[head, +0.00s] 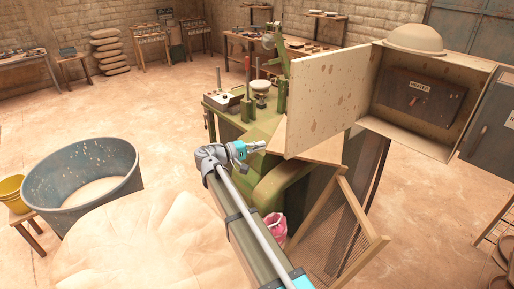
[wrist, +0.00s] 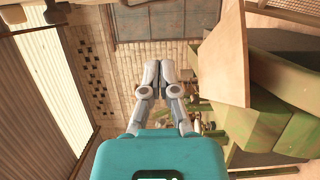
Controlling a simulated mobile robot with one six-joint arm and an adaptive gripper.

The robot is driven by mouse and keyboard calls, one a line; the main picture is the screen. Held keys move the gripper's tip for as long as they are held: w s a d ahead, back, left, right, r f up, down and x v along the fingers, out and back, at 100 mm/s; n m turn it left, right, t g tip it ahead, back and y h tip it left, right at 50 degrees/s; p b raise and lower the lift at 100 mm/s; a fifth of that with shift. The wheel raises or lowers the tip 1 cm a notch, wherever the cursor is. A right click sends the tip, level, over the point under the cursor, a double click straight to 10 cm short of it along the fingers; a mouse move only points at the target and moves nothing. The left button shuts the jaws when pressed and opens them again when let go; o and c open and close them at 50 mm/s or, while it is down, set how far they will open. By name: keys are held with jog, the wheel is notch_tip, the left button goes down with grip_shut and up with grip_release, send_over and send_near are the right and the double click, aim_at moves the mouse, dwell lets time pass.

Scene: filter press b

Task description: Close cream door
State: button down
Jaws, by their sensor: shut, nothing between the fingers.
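The cream door (head: 326,96) is a speckled flat panel standing open, swung out to the left of the cream cabinet (head: 440,152). The cabinet's front is open and shows a dark box labelled HEATER (head: 420,90) inside. My gripper (head: 262,146) is in the head view just left of the door's lower free corner, apparently apart from it. Its fingers are together and hold nothing. In the wrist view my gripper (wrist: 160,68) points away from the camera, and a pale flat panel, apparently the cream door (wrist: 226,55), is to its right.
A green machine and bench (head: 262,130) stand below and behind the door. A wooden-framed mesh screen (head: 345,235) leans below the cabinet. A grey door (head: 492,115) stands at the cabinet's right. A large grey tub (head: 80,185) is at left.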

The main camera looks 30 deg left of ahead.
aim_at(287, 147)
jog(key=w+d, duration=0.1)
jog(key=d, duration=0.1)
jog(key=w+d, duration=0.1)
jog(key=d, duration=0.2)
jog(key=w+d, duration=0.2)
jog(key=d, duration=0.1)
jog(key=shift+d, duration=0.25)
jog(key=shift+d, duration=0.1)
jog(key=shift+s, duration=0.2)
